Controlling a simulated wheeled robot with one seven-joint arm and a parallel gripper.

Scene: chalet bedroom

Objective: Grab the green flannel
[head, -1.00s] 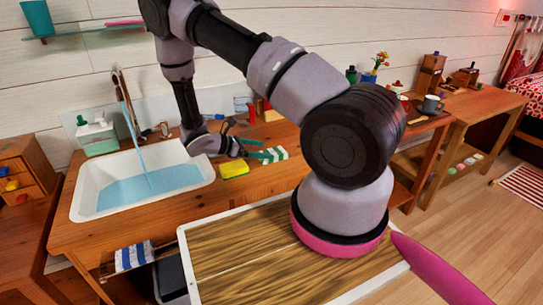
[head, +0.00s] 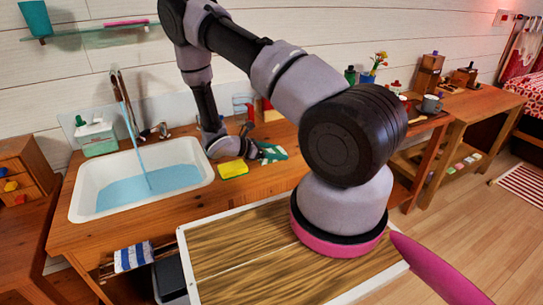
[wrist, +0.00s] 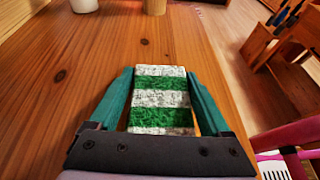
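The green flannel (wrist: 162,98) is a folded cloth with green and white stripes, lying on the wooden counter. In the wrist view it sits between the two teal fingers of my gripper (wrist: 159,74). The gripper is open, with a narrow strip of counter showing between each finger and the cloth. The near end of the flannel reaches the dark gripper base, where it may be partly hidden. In the head view my gripper (head: 270,152) is low over the counter and covers most of the flannel.
A yellow sponge (head: 234,169) lies just left of the gripper. The white sink (head: 90,205) with running water is farther left. A blue-striped towel (head: 134,256) hangs at the counter's front. In the wrist view, a white object (wrist: 84,5) and a wooden one (wrist: 154,6) stand beyond the flannel.

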